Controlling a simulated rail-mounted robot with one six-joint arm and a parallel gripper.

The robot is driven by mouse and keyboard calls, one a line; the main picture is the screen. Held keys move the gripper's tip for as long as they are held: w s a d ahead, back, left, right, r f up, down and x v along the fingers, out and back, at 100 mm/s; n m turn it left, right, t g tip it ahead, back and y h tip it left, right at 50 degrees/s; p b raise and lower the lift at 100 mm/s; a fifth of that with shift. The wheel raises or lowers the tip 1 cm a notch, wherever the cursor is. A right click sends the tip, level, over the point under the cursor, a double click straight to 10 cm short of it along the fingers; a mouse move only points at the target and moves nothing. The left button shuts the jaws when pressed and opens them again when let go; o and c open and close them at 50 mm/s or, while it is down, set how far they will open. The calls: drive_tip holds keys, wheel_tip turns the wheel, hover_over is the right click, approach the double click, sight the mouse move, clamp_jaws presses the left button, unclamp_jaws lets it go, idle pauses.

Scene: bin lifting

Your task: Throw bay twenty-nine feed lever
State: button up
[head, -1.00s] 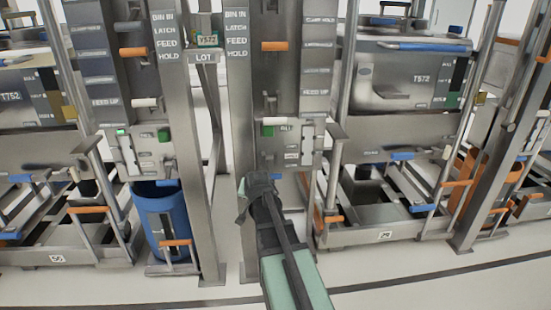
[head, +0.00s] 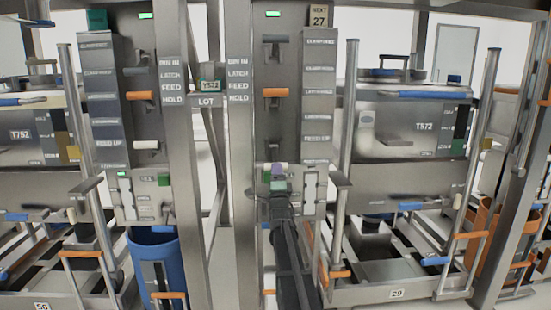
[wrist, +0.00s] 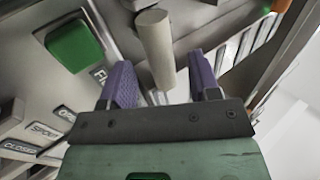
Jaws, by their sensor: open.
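The bay with plate 29 (head: 397,293) has a steel lever column with a dark lever (head: 275,40), an orange lever (head: 275,92) and a pale handle. The pale handle (wrist: 155,45) shows in the wrist view as a short cylinder, its near end between my open purple fingers. My gripper (head: 278,170) is in front of the lower column, where it hides most of the pale handle in the head view. In the wrist view my gripper (wrist: 163,85) has a finger on each side of the handle, and neither is clearly touching it.
A green button (wrist: 75,45) is left of my fingers, near plates reading SPOUT and CLOSED. A slotted plate (head: 309,192) is right of my gripper. The neighbouring column on the left has its own orange lever (head: 138,96). A blue bin (head: 153,255) stands below it.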

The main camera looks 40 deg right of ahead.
sight(276, 161)
drive_tip(key=p+x, duration=0.1)
drive_tip(key=x, duration=0.3)
drive_tip(key=shift+w+d+r+p, duration=0.1)
drive_tip(key=shift+r+p, duration=0.2)
drive_tip(key=shift+w+d, duration=0.2)
drive_tip(key=shift+w, duration=0.05)
drive_tip(key=shift+c, duration=0.3)
clamp_jaws()
